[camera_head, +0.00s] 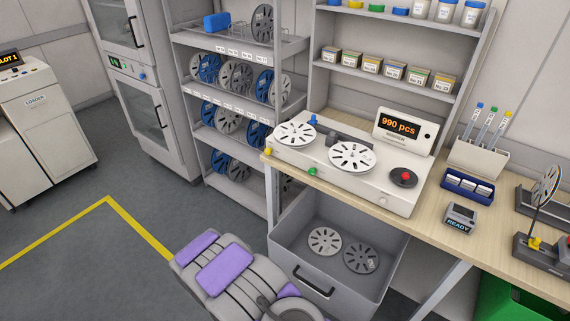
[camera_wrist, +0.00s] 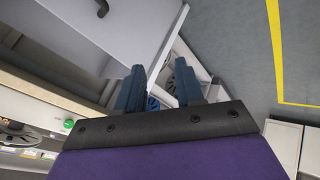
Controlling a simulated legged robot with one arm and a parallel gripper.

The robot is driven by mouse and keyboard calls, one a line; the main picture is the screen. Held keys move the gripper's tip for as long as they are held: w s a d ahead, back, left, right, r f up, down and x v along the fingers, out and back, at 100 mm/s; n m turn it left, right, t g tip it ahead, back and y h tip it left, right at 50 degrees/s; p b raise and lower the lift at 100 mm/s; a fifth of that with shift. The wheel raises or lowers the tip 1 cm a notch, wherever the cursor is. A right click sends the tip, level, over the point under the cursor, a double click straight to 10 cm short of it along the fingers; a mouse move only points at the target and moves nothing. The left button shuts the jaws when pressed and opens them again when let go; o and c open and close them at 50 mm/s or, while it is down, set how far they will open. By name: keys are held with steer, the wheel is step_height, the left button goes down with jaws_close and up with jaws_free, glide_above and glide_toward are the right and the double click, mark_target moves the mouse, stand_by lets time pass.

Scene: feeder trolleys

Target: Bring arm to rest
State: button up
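My gripper (camera_wrist: 159,82) shows in the wrist view as two dark blue fingers standing apart with nothing between them. A blue reel on a shelf shows beyond the gap. In the head view my grey and purple arm (camera_head: 228,268) is folded low at the bottom, in front of the bench and beside the open drawer. I cannot make out the fingers in that view. The grey drawer (camera_head: 312,287) is pulled out under the bench and holds two grey reels (camera_head: 325,241). Its grey wall (camera_wrist: 85,30) and dark handle also show at the wrist view's upper left.
On the wooden bench (camera_head: 448,225) stands a white reel counter (camera_head: 385,190) reading "990 pcs". A shelf rack (camera_head: 239,129) of blue and grey reels stands behind. A white loader cabinet (camera_head: 40,120) is at the left. The floor with yellow lines (camera_head: 105,235) is clear at the left.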

step_height(320, 180, up, 13)
steer(key=w+a+m+g+y, duration=0.1)
steer(key=w+m+g+y, duration=0.1)
steer(key=y, duration=0.2)
steer(key=s+d+r+g+y, duration=0.1)
steer(key=s+d+r, duration=0.15)
steer(key=r, duration=0.35)
steer(key=s+d+r+g+y, duration=0.1)
steer(key=s+d+r, duration=0.15)
steer(key=r, duration=0.45)
steer(key=s+d+r+m+g+h, duration=0.1)
steer(key=s+d+r, duration=0.3)
steer(key=s+d, duration=0.3)
steer(key=s+d+r+m+g+h, duration=0.1)
steer(key=s+d+r, duration=0.4)
steer(key=s, duration=0.8)
steer(key=s+d+r+m+g+h, duration=0.1)
steer(key=s+d+r+g, duration=0.2)
steer(key=s+d, duration=0.6)
step_height(320, 180, up, 2)
steer(key=shift+s+r+m, duration=0.15)
steer(key=shift+s+m, duration=0.15)
steer(key=shift+s, duration=0.55)
